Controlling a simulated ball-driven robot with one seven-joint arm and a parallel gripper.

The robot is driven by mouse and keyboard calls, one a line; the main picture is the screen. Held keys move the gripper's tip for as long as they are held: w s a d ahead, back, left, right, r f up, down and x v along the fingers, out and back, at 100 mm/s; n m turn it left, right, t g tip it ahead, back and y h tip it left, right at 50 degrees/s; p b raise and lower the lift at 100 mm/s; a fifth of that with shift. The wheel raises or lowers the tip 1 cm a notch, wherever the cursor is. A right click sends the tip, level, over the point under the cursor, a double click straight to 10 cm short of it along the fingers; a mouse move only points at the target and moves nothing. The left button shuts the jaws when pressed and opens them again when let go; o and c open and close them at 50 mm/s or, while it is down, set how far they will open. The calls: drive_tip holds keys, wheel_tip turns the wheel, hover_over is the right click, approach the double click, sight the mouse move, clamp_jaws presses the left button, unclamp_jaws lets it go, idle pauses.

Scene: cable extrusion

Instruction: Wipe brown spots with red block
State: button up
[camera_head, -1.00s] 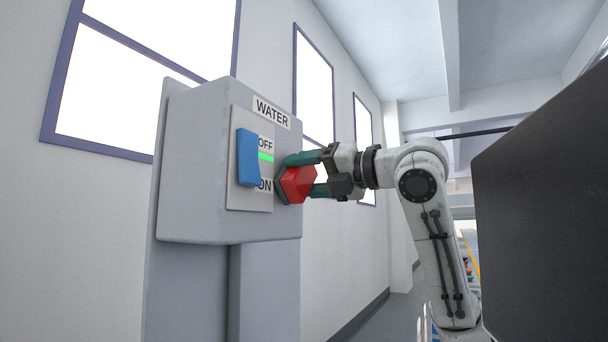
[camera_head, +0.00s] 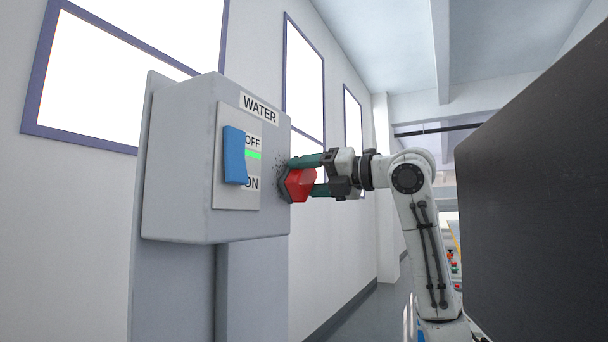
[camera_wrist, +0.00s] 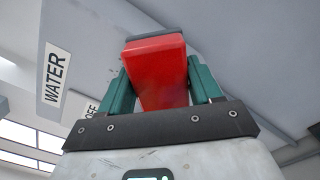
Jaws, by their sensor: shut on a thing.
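The red block (camera_head: 301,183) is held between the green fingers of my gripper (camera_head: 302,175), at the right-hand edge of the grey WATER box (camera_head: 179,165). I cannot tell whether the block touches the box.
The box front has a blue switch (camera_head: 234,155) and a green bar beside OFF and ON labels. The box stands on a grey post (camera_head: 176,280) by a windowed wall. A large dark panel (camera_head: 535,190) fills the right side. Floor (camera_head: 370,315) shows beyond.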

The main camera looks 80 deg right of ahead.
sight(280, 171)
drive_tip(key=shift+w, duration=0.2)
drive_tip(key=shift+w+a+f+b, duration=0.1)
drive_tip(key=shift+w+a+b, duration=0.25)
drive_tip(key=shift+a, duration=0.65)
drive_tip(key=shift+w+a+r+b, duration=0.1)
drive_tip(key=shift+w+a+b, duration=0.1)
drive_tip(key=shift+a+b, duration=0.55)
drive_tip(key=shift+w+a+f+b, duration=0.15)
drive_tip(key=shift+w+a, duration=0.1)
drive_tip(key=shift+a, duration=0.95)
drive_tip(key=shift+c, duration=0.3)
drive_tip(key=shift+a, duration=0.3)
drive_tip(key=shift+c, duration=1)
drive_tip(key=shift+a+r, duration=0.1)
drive_tip(key=shift+r, duration=0.5)
drive_tip(key=shift+p, duration=0.3)
drive_tip(key=shift+c, duration=0.5)
drive_tip(key=shift+s+d+r, duration=0.1)
drive_tip(key=shift+d, duration=0.5)
drive_tip(key=shift+s+d+p, duration=0.3)
drive_tip(key=shift+d+p, duration=0.1)
drive_tip(key=shift+d, duration=0.55)
drive_tip(key=shift+s+d+p, duration=0.2)
drive_tip(key=shift+d+p, duration=0.05)
drive_tip(key=shift+d, duration=0.65)
drive_tip(key=shift+s+d+p, duration=0.2)
drive_tip(key=shift+d+p, duration=0.05)
drive_tip(key=shift+d, duration=0.6)
drive_tip(key=shift+d+f, duration=0.1)
drive_tip(key=shift+f, duration=0.15)
